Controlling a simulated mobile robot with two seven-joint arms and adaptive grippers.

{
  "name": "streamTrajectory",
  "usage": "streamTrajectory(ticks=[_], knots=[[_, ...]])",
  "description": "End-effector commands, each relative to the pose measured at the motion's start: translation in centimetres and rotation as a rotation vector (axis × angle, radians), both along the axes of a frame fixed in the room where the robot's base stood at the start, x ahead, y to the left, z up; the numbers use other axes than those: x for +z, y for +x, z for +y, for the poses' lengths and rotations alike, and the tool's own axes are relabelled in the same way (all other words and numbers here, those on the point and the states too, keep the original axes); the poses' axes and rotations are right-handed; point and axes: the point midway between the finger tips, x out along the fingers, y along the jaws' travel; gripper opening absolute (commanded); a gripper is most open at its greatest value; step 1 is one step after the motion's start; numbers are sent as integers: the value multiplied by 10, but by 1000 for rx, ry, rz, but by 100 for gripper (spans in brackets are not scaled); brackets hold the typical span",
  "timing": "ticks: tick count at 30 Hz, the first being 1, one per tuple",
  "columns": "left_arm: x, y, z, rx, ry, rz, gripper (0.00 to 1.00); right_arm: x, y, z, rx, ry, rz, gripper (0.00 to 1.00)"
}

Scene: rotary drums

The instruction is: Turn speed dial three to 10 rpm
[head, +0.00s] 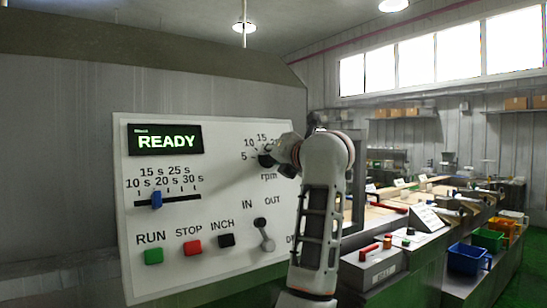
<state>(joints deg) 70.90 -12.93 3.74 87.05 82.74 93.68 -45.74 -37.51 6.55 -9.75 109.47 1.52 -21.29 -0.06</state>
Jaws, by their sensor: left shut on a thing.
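The speed dial (265,161) is a dark knob on the white control panel (210,272), with marks 5, 10, 15 and part of 20 around it and "rpm" below. My left gripper (272,157) is at the dial and shut on it. The gripper and wrist cover most of the knob and the right part of its scale, so I cannot tell where its pointer stands. No number three shows on this panel. My right gripper is not in view.
The panel also has a READY display (165,139), a blue slider (157,200), a green RUN button (154,256), a red STOP button (193,247), a black INCH button (227,240) and an IN/OUT lever (265,236). Benches with a blue bin (468,259) stand at right.

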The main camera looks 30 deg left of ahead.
Motion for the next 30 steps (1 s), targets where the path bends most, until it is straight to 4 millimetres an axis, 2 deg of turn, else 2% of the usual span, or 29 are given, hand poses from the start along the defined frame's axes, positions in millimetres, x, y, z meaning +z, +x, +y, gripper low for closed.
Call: streamTrajectory(ticks=[18, 19, 20, 30], knots=[[1, 0, 0, -15, 18, 37, 7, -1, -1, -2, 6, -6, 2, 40], [1, 0, 0, -15, 17, 37, 36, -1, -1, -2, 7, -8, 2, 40], [1, 0, 0, -15, 17, 37, 44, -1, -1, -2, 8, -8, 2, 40], [1, 0, 0, -15, 17, 37, 45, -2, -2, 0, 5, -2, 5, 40]])
